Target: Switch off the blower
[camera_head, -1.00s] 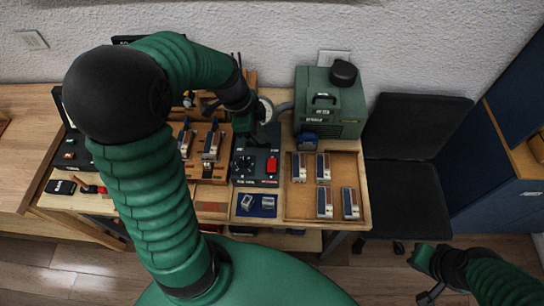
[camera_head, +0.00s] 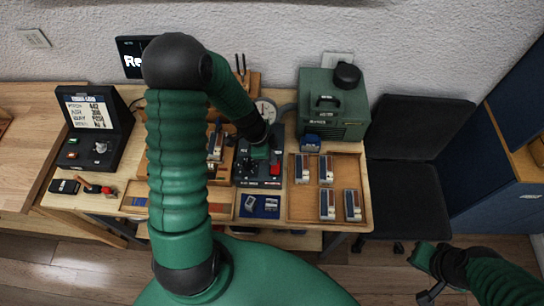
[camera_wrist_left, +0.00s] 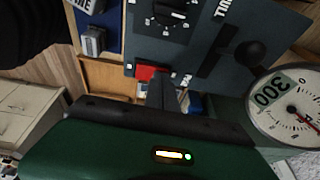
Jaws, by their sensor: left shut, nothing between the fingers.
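The blower looks to be the green box with a black cap (camera_head: 333,103) at the back right of the table. In front of it is a dark control box (camera_head: 246,179) with a red switch (camera_head: 276,169). The wrist view shows its panel (camera_wrist_left: 205,45), a black dial (camera_wrist_left: 172,12) and the red switch (camera_wrist_left: 146,72), partly hidden. My left gripper (camera_head: 262,158) is shut and empty, over the control box beside the red switch. Its fingers (camera_wrist_left: 162,92) overlap the switch's edge in the wrist view; contact is unclear. My right gripper (camera_head: 432,278) hangs off the table; its jaws are unclear.
A round gauge (camera_head: 266,110) stands behind the control box and shows large in the wrist view (camera_wrist_left: 290,105). A wooden tray (camera_head: 296,213) with several small blocks is at right. A blue mat (camera_head: 259,206) lies in front.

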